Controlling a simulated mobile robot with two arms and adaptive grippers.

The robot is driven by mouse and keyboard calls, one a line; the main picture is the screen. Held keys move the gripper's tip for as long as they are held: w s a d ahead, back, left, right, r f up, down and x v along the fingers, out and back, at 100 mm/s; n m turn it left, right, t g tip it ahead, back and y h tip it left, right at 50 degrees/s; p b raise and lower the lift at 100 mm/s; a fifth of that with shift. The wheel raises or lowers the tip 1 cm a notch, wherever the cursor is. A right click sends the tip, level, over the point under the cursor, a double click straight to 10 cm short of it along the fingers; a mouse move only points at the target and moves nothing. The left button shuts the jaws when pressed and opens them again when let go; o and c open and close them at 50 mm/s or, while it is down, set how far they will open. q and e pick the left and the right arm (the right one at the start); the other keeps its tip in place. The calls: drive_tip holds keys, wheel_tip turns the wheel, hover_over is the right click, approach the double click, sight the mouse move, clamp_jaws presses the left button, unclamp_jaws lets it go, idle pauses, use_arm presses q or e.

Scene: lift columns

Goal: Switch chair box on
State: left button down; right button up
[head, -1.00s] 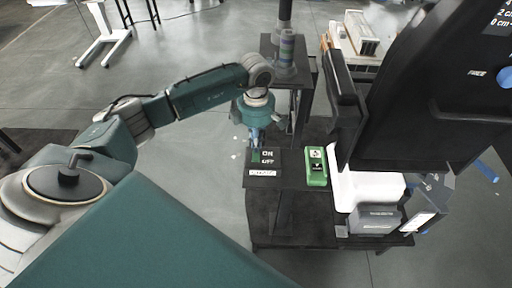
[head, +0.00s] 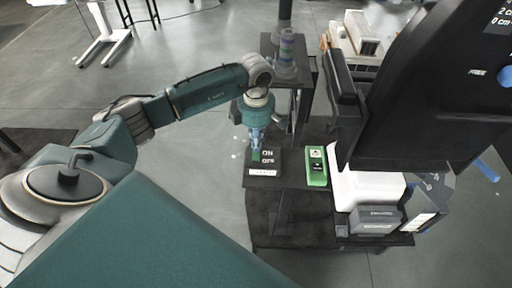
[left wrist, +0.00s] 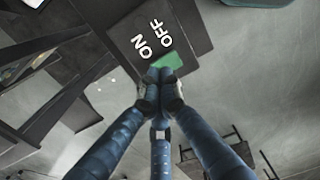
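The chair box (head: 262,165) is a dark box with ON and OFF in white letters and a white label on its front edge. It sits on a dark stand and also shows in the left wrist view (left wrist: 135,30). A green part (left wrist: 168,60) lies beside the word OFF, partly behind my fingertips. My left gripper (head: 256,150) points down at the box's left part. In the left wrist view its blue fingers (left wrist: 160,82) come together at the green part; touching or just short of it, I cannot tell. My right gripper does not show.
A green device (head: 317,167) with a black switch stands right of the box. A white seat and grey boxes (head: 374,220) are further right, under a large black panel (head: 440,90). Open floor lies to the left.

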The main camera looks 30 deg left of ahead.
use_arm(q)
drive_tip(key=shift+f+b, duration=0.85)
drive_tip(key=shift+f, duration=0.2)
drive_tip(key=shift+s+r, duration=0.1)
drive_tip(key=shift+s, duration=0.05)
drive_tip(key=shift+r+p, duration=0.6)
drive_tip(key=shift+r, duration=0.2)
drive_tip(key=shift+r+p, duration=1.4)
drive_tip(key=shift+r, duration=1.25)
